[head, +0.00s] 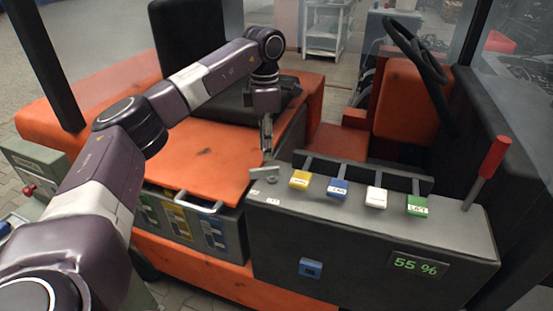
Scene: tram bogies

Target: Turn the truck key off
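An orange truck (203,155) with a grey control console (325,238) fills the middle of the head view. Small grey metal parts, which look like the truck key (264,171) and its switch, sit at the console's left end on the top. My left gripper (267,148) points down just above and behind these parts, with a small gap in the picture. Its fingers are seen nearly edge-on, so I cannot tell whether they are open or shut. I cannot make out which way the key is turned. My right gripper is not in view.
Yellow (300,179), blue (338,187), white (376,197) and green (417,205) levers line the console top. A red-handled lever (488,171) stands at its right end. A display (417,265) reads 55 %. A steering wheel (415,50) and black seat (240,108) are behind.

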